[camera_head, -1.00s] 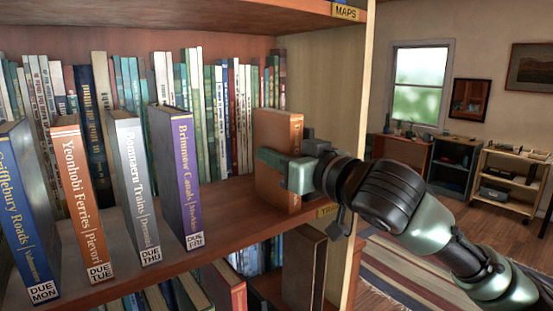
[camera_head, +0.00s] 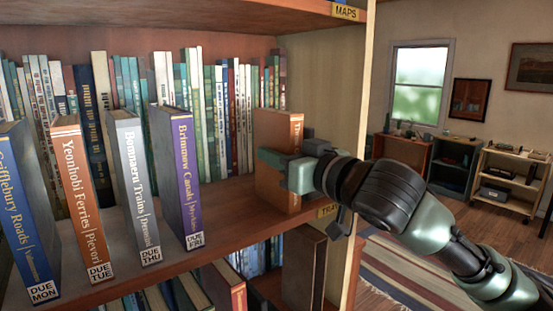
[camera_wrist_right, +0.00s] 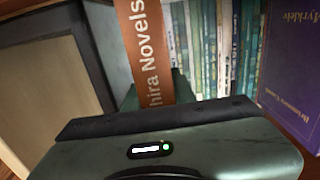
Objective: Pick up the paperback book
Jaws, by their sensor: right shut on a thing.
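The paperback book (camera_head: 278,128) is an orange-brown book standing upright at the right end of the middle shelf, close to the shelf's side panel. Its orange spine (camera_wrist_right: 148,50) shows in the right wrist view with the letters "hira Novels". My right gripper (camera_head: 285,170) reaches in from the right and is shut on this book around its lower middle. The gripper hides part of the cover. The book's foot is at shelf level; I cannot tell whether it touches the board. My left gripper is not in view.
Several upright books with due labels, among them the purple one (camera_head: 177,175), stand at the shelf's front edge on the left. A row of thin books (camera_head: 215,110) stands behind. The side panel (camera_head: 360,130) is close to my right gripper. Shelf between purple book and paperback is bare.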

